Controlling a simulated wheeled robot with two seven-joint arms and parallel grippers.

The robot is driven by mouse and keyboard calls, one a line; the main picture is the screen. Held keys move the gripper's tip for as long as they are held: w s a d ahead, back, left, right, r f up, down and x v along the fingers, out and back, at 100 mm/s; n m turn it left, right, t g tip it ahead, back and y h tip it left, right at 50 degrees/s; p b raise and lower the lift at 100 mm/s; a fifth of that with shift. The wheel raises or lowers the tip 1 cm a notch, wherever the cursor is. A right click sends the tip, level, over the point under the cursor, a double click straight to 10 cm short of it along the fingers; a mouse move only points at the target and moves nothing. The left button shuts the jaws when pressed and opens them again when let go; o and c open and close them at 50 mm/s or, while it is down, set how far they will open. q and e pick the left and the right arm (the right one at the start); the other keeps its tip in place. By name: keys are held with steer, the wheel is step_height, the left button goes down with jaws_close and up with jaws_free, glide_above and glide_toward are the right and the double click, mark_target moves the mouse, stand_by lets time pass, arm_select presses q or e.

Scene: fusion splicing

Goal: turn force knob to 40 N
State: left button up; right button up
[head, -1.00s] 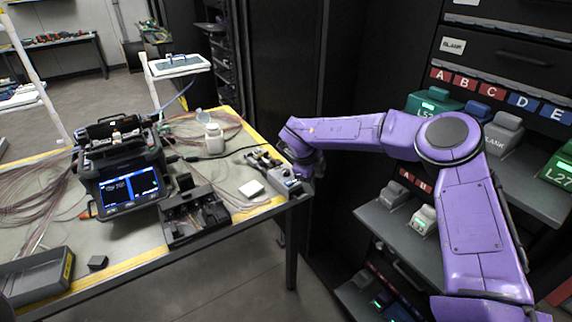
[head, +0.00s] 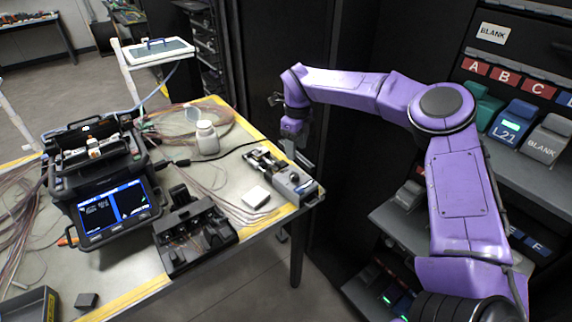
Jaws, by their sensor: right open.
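A small grey device (head: 306,193) with a dark knob (head: 294,177) on its top sits at the right corner of the workbench. The dial markings are too small to read. My right gripper (head: 302,159) points down just above and behind this device, at the end of my purple right arm. It is open, and nothing shows between its fingers. It looks apart from the knob, but the exact gap is hard to judge from here. My left gripper is not in view.
The fusion splicer (head: 110,215) with its lit screen stands on the workbench (head: 215,265). A rack with labelled modules (head: 510,125) stands on the right.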

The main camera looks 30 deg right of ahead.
steer(key=p, duration=0.1)
glide_above(294, 174)
steer(key=f, duration=0.4)
steer(key=shift+s+f, duration=0.4)
steer(key=f, duration=0.3)
steer(key=f+p, duration=0.1)
steer(key=shift+w+a+f, duration=0.1)
steer(key=shift+w+f, duration=0.15)
steer(key=shift+w, duration=0.15)
steer(key=shift+s+f, duration=0.15)
steer(key=shift+f, duration=0.05)
steer(key=shift+c, duration=0.3)
jaws_close()
